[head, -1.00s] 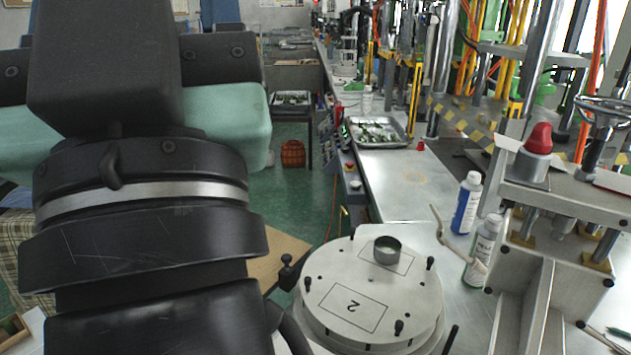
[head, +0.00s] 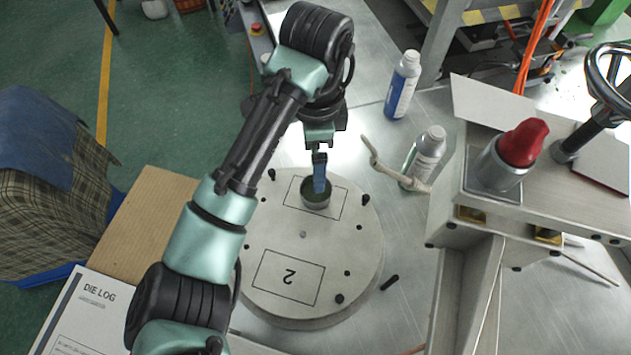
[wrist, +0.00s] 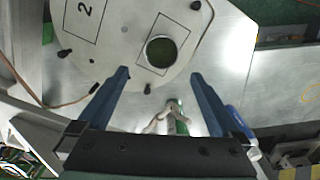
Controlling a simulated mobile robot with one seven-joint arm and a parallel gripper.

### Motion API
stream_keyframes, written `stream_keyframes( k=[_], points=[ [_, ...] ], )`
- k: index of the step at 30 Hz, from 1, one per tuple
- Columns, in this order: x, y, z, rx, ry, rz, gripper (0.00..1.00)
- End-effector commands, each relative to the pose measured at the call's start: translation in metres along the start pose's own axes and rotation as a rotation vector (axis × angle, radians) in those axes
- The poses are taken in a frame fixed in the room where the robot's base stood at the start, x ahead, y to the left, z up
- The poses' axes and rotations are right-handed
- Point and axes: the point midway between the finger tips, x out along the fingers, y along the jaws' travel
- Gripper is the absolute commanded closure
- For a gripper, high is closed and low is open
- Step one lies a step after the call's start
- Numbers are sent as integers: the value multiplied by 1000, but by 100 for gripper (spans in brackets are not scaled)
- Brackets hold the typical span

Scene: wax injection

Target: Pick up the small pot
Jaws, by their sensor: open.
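The small pot (head: 314,204) is a short grey metal cup with a dark green inside. It stands upright on the round pale plate marked 2 (head: 262,235), inside a drawn rectangle. In the wrist view the pot (wrist: 147,57) lies just ahead of the gap between my fingertips. My gripper (head: 320,178) points down over the pot, and a blue finger hides part of its rim. In the wrist view my gripper (wrist: 159,75) is open and empty, its two blue fingers wide apart. I cannot tell its exact height above the pot.
Short black pins (head: 365,200) stick up around the plate. A blue-labelled bottle (head: 402,88) and a green-and-white bottle (head: 425,155) stand to the right, near a pale bent handle (head: 383,165). A red-topped metal press part (head: 510,160) is further right.

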Motion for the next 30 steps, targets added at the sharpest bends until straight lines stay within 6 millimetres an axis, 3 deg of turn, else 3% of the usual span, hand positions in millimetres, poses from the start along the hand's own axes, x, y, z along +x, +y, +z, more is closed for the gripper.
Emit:
stream_keyframes(
  k=[3, 9, 17, 23, 30],
  points=[
    [30, 2, -2, 2, 4, 7, 0],
    [63, 0, -2, 1, 4, 2, 0],
    [75, -1, -1, -1, 2, -2, 0],
    [103, -5, -1, -1, 4, 0, 0],
    [121, -6, 1, 0, 2, -3, 0]
  ],
)
